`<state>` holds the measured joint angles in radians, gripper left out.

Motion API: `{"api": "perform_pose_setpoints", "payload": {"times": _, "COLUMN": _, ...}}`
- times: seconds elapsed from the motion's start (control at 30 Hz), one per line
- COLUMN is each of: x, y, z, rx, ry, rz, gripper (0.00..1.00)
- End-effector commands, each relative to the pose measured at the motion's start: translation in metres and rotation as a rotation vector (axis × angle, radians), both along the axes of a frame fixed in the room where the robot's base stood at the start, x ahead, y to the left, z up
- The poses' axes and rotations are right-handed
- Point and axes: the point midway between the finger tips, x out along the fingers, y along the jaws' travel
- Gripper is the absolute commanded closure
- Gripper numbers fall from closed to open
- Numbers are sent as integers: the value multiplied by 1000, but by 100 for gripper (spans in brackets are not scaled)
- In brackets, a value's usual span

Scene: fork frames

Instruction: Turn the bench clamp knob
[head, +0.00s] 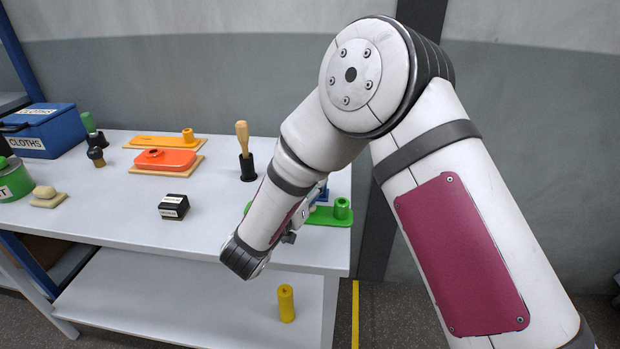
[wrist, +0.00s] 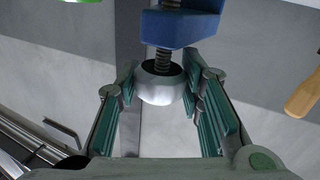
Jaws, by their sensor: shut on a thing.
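The blue bench clamp (wrist: 182,28) shows at the top of the wrist view, with its dark threaded screw (wrist: 163,60) running down to a silver round knob (wrist: 161,88). My gripper (wrist: 160,82) has its green-padded fingers on either side of the knob and is shut on it near the fingertips. In the head view only a small blue part of the clamp (head: 323,194) shows past my forearm. My gripper (head: 291,228) is mostly hidden there behind my arm, and the knob is hidden.
A green plate with a post (head: 330,215) lies by the clamp at the right table end. A wooden-handled tool (head: 242,140) stands in a black holder to the left. A black labelled block (head: 173,207) sits nearer the front. A yellow cylinder (head: 286,303) stands on the lower shelf (head: 190,305).

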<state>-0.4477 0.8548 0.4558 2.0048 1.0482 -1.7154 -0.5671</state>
Motion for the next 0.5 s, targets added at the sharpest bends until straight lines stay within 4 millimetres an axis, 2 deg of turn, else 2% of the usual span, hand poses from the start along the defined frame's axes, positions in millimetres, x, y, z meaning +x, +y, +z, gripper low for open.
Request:
{"api": "perform_pose_setpoints", "payload": {"times": 0.03, "x": 0, "y": 3, "z": 7, "rx": 3, "ry": -14, "rz": -44, "gripper": 94}}
{"api": "perform_pose_setpoints", "payload": {"times": 0.5, "x": 2, "y": 1, "z": 3, "rx": 3, "ry": -13, "rz": -492, "gripper": 94}}
